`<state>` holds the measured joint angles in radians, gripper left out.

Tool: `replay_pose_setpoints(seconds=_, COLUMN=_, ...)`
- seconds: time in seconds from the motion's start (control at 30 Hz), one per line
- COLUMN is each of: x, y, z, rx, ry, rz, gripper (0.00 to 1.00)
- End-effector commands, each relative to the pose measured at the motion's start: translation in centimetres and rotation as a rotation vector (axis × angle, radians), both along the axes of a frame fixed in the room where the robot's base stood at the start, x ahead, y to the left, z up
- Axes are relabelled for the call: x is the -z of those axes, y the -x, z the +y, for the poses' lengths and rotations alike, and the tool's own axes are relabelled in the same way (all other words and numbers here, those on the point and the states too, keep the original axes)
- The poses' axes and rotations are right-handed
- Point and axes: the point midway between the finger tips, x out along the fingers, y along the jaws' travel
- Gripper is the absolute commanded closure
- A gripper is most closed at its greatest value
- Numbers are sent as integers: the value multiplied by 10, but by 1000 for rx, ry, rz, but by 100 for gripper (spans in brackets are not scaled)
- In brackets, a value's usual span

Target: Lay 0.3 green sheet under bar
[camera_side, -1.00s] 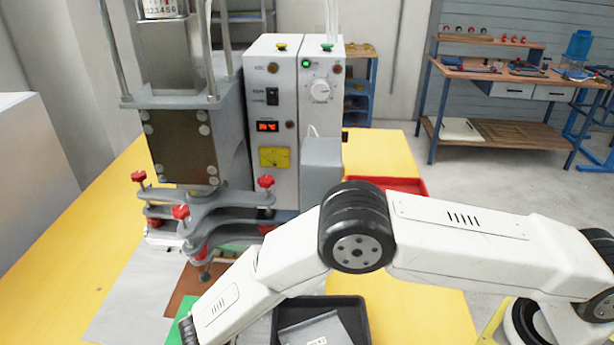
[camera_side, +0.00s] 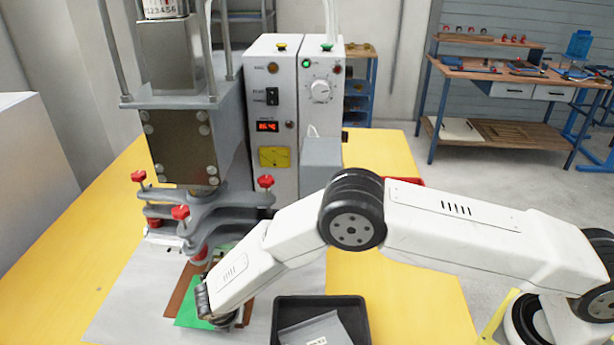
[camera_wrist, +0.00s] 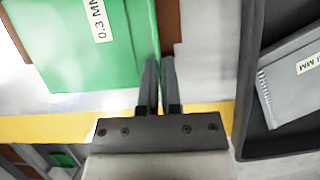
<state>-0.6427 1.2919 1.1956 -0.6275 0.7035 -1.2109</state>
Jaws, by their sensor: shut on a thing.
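The green sheet, labelled 0.3 MM, fills the upper left of the wrist view (camera_wrist: 120,55). In the side view it shows beside my wrist (camera_side: 188,316), over a brown sheet (camera_side: 176,301). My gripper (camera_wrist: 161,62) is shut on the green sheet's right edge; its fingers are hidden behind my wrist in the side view. The press head with its grey arms and red knobs (camera_side: 238,197) stands just behind and above the sheet. The bar's underside cannot be made out, so I cannot tell how much of the sheet lies beneath it.
A black tray (camera_side: 363,325) with a grey labelled sheet (camera_side: 318,333) stands to the right of my gripper. A pale mat (camera_side: 125,305) lies on the yellow table (camera_side: 50,290). A red tray (camera_side: 403,181) sits behind my arm. The table's left side is clear.

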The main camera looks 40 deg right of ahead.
Motion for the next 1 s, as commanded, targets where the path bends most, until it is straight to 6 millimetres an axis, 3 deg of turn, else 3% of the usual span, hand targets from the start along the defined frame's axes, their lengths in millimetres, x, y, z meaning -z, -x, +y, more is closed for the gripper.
replay_pose_setpoints(seconds=0.8, x=2, y=-41, z=-41, rx=2, ry=-1, rz=0, gripper=100)
replay_pose_setpoints(seconds=1.0, x=15, y=-41, z=-40, rx=0, ry=-1, rz=1, gripper=100)
